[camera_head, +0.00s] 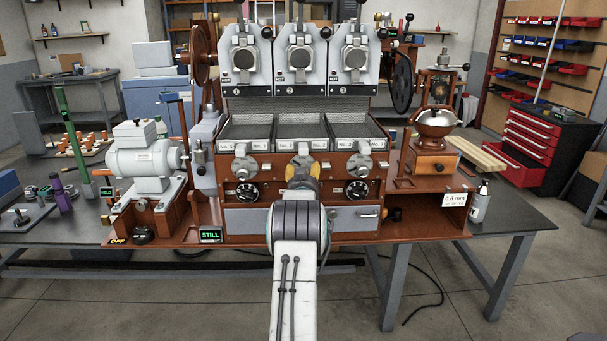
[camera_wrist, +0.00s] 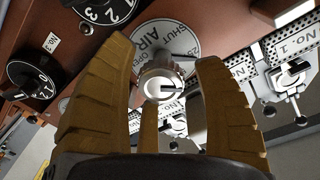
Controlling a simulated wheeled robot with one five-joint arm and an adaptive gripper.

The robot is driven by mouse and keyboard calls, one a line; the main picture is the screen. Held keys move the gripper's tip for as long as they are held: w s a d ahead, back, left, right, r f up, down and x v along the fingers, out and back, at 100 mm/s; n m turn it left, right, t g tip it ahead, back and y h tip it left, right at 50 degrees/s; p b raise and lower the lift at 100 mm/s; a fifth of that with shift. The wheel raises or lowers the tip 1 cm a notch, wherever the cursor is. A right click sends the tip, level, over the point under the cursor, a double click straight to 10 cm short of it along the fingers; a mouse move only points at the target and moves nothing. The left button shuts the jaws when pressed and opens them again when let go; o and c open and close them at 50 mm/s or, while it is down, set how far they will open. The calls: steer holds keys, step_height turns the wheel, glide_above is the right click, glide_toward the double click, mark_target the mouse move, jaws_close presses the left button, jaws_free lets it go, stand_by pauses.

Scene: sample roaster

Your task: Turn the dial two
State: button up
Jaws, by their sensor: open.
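A black numbered dial (camera_wrist: 100,10) shows at the top edge of the wrist view, partly cut off, with the figures 1, 2 and 3; its setting cannot be read. By its place between the others it appears to be dial two. In the head view my arm hides the middle dial. My gripper (camera_wrist: 164,55) has its ochre fingers apart and is empty. A silver round knob (camera_wrist: 164,88) before a white AIR disc (camera_wrist: 165,42) shows between the fingers; I cannot tell whether they touch it. In the head view my gripper (camera_head: 302,172) is at the roaster's middle front.
The left dial (camera_head: 247,192) and right dial (camera_head: 357,189) flank my arm; the one tagged No. 3 (camera_wrist: 32,82) shows at left in the wrist view. Metal trays (camera_head: 302,130) and silver knobs (camera_head: 362,164) lie above the dials. A drawer (camera_head: 350,218) sits below.

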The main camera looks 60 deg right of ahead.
steer(key=shift+c, duration=0.2)
steer(key=c, duration=1.2)
steer(key=shift+b, duration=0.45)
steer(key=n+b, duration=0.2)
steer(key=b, duration=0.1)
steer(key=shift+f, duration=0.2)
steer(key=n+b, duration=0.3)
steer(key=b, duration=0.3)
steer(key=n+b, duration=0.1)
steer(key=b, duration=0.2)
steer(key=shift+r+n, duration=0.15)
steer(key=shift+n, duration=0.25)
steer(key=shift+r+n+b, duration=0.15)
steer(key=shift+n+b, duration=0.25)
steer(key=shift+b, duration=0.2)
steer(key=shift+w+r, duration=0.1)
steer(key=shift+r, duration=0.05)
